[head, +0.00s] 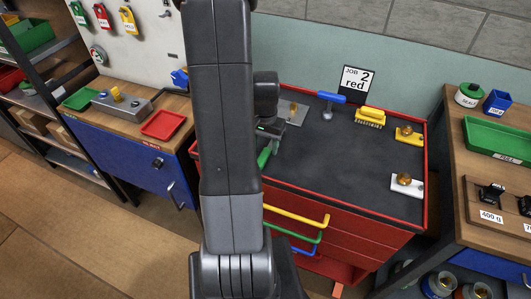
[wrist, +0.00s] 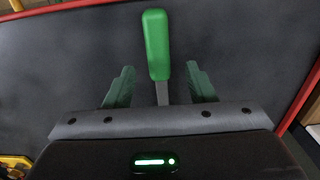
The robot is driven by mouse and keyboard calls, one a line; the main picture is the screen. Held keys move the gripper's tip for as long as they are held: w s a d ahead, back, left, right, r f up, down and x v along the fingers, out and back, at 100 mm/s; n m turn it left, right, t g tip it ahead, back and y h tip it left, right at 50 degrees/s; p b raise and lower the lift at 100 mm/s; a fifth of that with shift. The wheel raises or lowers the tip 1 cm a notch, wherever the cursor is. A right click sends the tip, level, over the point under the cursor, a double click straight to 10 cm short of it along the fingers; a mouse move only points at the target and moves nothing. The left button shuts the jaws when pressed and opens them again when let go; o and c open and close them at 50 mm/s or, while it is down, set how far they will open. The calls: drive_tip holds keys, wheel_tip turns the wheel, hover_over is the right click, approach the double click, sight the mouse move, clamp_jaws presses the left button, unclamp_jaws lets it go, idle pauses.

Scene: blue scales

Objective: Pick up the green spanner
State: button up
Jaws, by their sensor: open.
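The green spanner (wrist: 157,45) shows in the wrist view as a bright green handle with a grey shank. The shank runs down between the two fingers of my gripper (wrist: 160,82), and its lower end is hidden behind the gripper body. The fingers are open, with a gap on each side of the shank. In the head view, part of the green handle (head: 264,156) shows beside my arm, below my gripper (head: 272,137); the rest is hidden. The spanner is over the dark top of the red tool chest (head: 330,165); whether it touches the top is unclear.
On the chest top are a blue-handled tool (head: 328,100), a yellow brush (head: 370,117), a yellow plate with a knob (head: 408,136) and a white one (head: 406,184). A "JOB 2 red" sign (head: 355,80) stands behind. The middle of the top is clear.

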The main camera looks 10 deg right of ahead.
sight(265, 152)
drive_tip(key=shift+f, duration=1.45)
clamp_jaws()
drive_tip(key=shift+r, duration=0.1)
wheel_tip(265, 152, up, 10)
